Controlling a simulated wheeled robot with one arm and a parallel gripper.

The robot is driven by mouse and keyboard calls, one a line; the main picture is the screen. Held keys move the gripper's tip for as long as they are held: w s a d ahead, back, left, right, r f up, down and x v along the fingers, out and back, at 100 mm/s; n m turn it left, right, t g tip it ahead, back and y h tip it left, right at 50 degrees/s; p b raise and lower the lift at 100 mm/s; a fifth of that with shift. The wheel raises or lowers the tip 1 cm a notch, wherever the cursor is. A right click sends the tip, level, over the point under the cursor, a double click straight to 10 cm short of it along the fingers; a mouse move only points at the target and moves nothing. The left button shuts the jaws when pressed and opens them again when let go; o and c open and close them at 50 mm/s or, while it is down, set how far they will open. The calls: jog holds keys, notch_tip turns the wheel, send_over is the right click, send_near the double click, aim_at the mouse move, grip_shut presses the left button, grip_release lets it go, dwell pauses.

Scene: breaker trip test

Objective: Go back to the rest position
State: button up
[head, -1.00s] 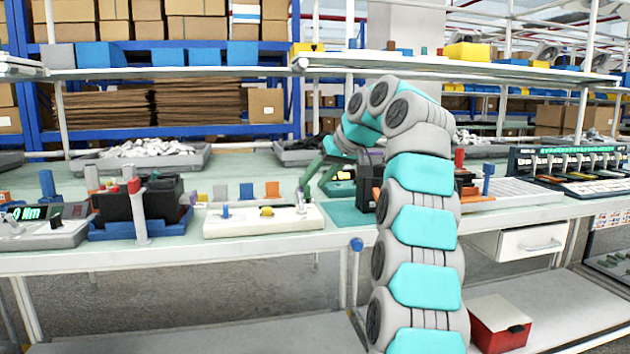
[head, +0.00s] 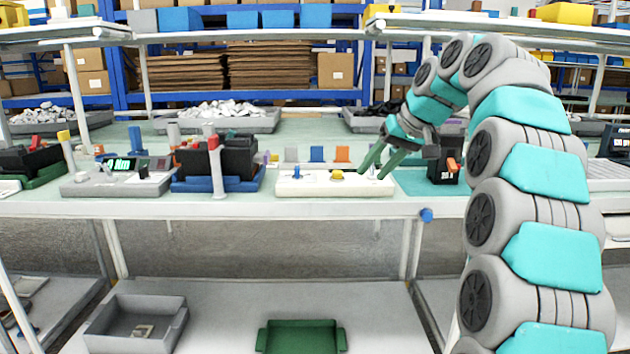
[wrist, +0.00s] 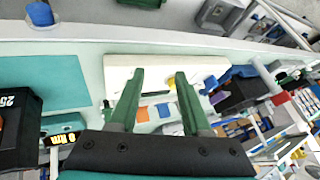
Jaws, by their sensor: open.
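My gripper (head: 377,172) is open, with two green fingers apart and nothing between them that I can make out. In the head view it hangs over the right end of a white panel (head: 318,184) that carries a blue knob (head: 296,174) and a yellow button (head: 337,175). In the wrist view the fingers (wrist: 155,85) point toward the same white panel (wrist: 150,66). A black breaker box (head: 446,160) with an orange lever (head: 452,164) stands on a teal mat (head: 412,184) to the right of the gripper.
A black device in a blue holder (head: 218,182) and a grey meter (head: 115,184) stand left of the panel. Small coloured blocks (head: 316,154) stand behind it. Grey trays (head: 225,122) of parts lie farther back. A green tray (head: 300,337) and a grey bin (head: 136,325) are on the lower shelf.

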jog(key=s+f+g+h, duration=0.1)
jog(key=s+f+g, duration=0.1)
jog(key=s+f, duration=0.8)
jog(key=s+f+m+g+h, duration=0.1)
jog(key=s+f, duration=0.9)
jog(key=s, duration=1.1)
jog(key=s+d+f+g+h, duration=0.1)
jog(key=s+f+g, duration=0.3)
jog(key=s+f, duration=0.6)
jog(key=s+h, duration=0.1)
jog(key=s, duration=0.4)
jog(key=shift+s+m+h, duration=0.25)
jog(key=shift+m+h, duration=0.15)
jog(key=shift+c, duration=0.4)
